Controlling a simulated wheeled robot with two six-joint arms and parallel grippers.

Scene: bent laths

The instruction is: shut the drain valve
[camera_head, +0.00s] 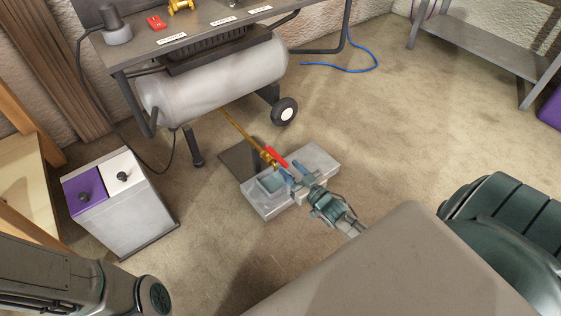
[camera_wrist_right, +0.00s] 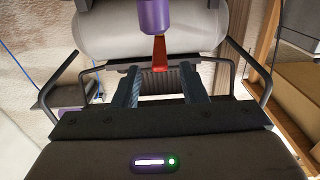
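My right gripper (camera_head: 292,174) is just in front of the lever. In the right wrist view its two fingers (camera_wrist_right: 160,88) are apart, with the red lever (camera_wrist_right: 160,54) at the gap, near the fingertips. I cannot tell whether a finger touches it. My left arm shows at the lower left; its gripper is out of view.
The grey tank (camera_head: 215,82) hangs under a bench, with a wheel (camera_head: 283,111) and a foot nearby. A grey block with a recessed tray (camera_head: 300,166) lies under the valve. A bin with purple and white lids (camera_head: 123,171) stands left.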

